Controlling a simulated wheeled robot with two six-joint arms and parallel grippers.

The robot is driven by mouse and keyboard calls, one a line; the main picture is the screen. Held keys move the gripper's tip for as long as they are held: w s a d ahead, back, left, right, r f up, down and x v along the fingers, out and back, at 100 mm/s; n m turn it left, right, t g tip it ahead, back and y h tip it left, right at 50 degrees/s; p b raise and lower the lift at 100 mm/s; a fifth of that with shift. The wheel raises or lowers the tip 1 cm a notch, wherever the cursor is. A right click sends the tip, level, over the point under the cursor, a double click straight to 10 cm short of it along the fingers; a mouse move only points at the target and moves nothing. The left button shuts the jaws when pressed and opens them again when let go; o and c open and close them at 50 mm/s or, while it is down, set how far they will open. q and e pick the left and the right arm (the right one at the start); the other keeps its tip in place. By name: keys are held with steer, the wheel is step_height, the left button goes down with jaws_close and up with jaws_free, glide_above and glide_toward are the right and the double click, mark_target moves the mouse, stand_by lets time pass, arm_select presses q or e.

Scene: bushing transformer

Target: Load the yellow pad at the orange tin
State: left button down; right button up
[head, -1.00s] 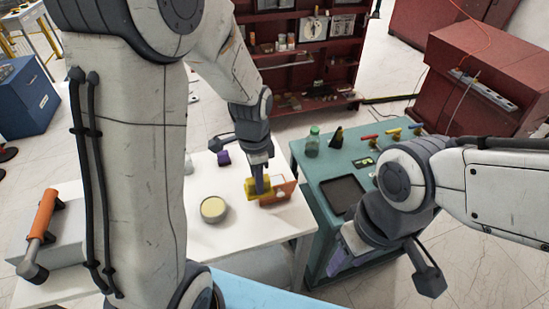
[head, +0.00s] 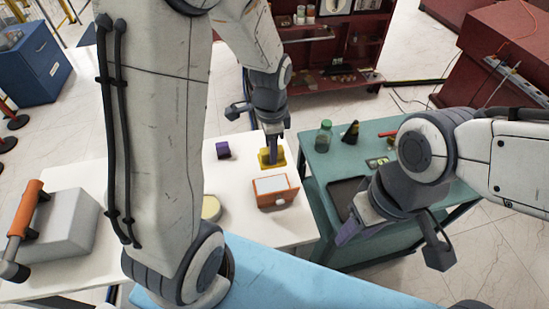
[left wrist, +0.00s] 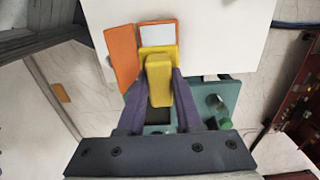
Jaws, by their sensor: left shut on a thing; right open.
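My left gripper (head: 271,157) is shut on the yellow pad (head: 266,165) and points down over the white table. In the head view the pad is just behind the orange tin (head: 274,198), an open-looking box with a pale top and a small white patch on its front. In the left wrist view the pad (left wrist: 160,80) sits between the purple fingers, close to the tin (left wrist: 122,55) and its pale inner face. Whether pad and tin touch is unclear.
A purple block (head: 222,150) and a round tin (head: 211,208), partly behind my left arm, stand on the white table (head: 245,228). The green table (head: 335,165) holds a green bottle (head: 324,137) and a dark tray (head: 345,190). A grey toolbox (head: 65,228) is at left.

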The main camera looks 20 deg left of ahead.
arm_select(q)
steer(key=shift+s+f, duration=0.2)
steer(key=shift+f, duration=0.35)
steer(key=f+b, duration=0.1)
steer(key=f, duration=0.1)
steer(key=f+b, duration=0.2)
steer(key=shift+w+d+f, duration=0.15)
steer(key=shift+w+f, duration=0.05)
steer(key=shift+f, duration=0.05)
step_height(320, 180, down, 6)
steer(key=b, duration=0.5)
steer(key=shift+r, duration=0.1)
steer(key=shift+f+b, duration=0.5)
steer(key=shift+b, duration=0.05)
steer(key=shift+s, duration=0.1)
stand_by(1.2)
step_height(320, 180, up, 7)
steer(key=p, duration=0.7)
